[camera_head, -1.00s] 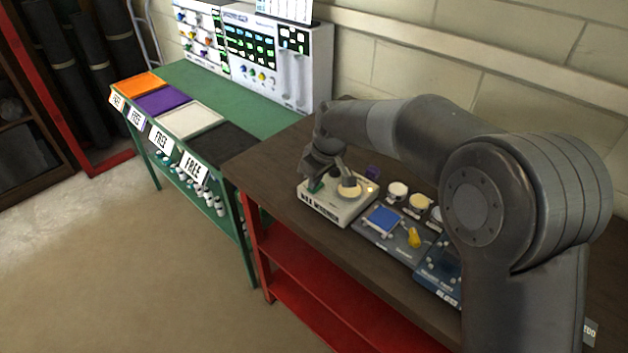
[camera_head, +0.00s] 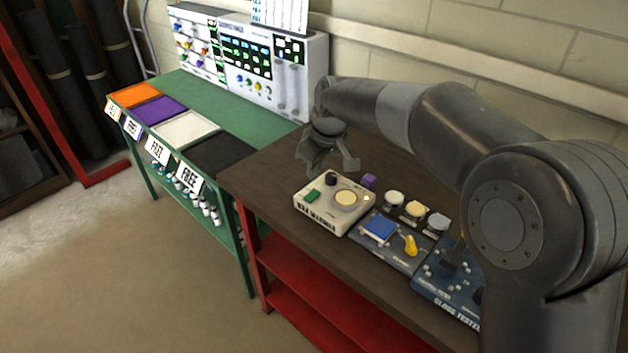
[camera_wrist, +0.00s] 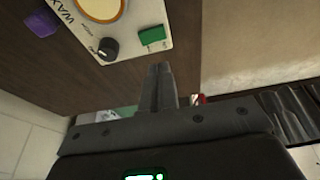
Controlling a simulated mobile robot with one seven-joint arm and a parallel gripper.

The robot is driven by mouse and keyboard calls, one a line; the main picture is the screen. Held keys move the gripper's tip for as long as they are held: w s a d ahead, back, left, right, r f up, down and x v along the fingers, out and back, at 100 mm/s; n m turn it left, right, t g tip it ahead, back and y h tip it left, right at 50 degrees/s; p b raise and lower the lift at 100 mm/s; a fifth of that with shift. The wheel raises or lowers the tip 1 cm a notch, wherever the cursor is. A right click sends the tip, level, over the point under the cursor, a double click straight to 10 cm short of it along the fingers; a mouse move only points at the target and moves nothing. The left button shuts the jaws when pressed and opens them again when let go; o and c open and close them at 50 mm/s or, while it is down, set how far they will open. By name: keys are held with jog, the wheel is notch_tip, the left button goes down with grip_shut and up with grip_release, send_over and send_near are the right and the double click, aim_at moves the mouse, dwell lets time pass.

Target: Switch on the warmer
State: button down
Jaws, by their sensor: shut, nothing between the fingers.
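The wax warmer (camera_head: 325,216) is a cream box on the dark bench, with a green switch (camera_head: 312,196), a black knob (camera_head: 331,179) and a round yellowish pot top (camera_head: 346,198). A small pale spot shows near its right corner; I cannot tell if it is a lit lamp. In the wrist view the warmer (camera_wrist: 128,22) is at the top, with its green switch (camera_wrist: 152,35) and knob (camera_wrist: 108,48) in plain sight. My gripper (camera_wrist: 162,80) is shut and empty. In the head view my gripper (camera_head: 316,168) hangs above and behind the warmer, apart from it.
A purple block (camera_head: 369,181) lies behind the warmer. To its right are a grey panel (camera_head: 398,253) with a blue pad and yellow lever, several round pots, and a blue gloss tester (camera_head: 440,290). A green table (camera_head: 250,118) with coloured trays stands left.

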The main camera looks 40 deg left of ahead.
jog(key=s+v, duration=0.1)
jog(key=v, duration=0.6)
jog(key=shift+s, duration=0.15)
jog(key=shift+d, duration=0.1)
jog(key=w+d+r+m+t, duration=0.1)
jog(key=d+r+m, duration=0.15)
jog(key=d, duration=0.85)
jog(key=w+d+r+m+t+h, duration=0.1)
jog(key=w+d+m, duration=0.15)
jog(key=d, duration=0.75)
jog(key=w+d+r+m+t, duration=0.15)
jog(key=d+m, duration=0.25)
jog(key=d, duration=0.7)
jog(key=s+d+f+m, duration=0.1)
jog(key=s+d+m, duration=0.2)
jog(key=d, duration=0.4)
jog(key=s+d+f+m+t+h, duration=0.1)
jog(key=s+d+f+m, duration=0.1)
jog(key=s+d, duration=0.4)
jog(key=s+d+f+m+t+h, duration=0.1)
jog(key=s+d+m, duration=0.3)
jog(key=d, duration=0.6)
jog(key=shift+s+f, duration=0.55)
jog(key=shift+f, duration=0.15)
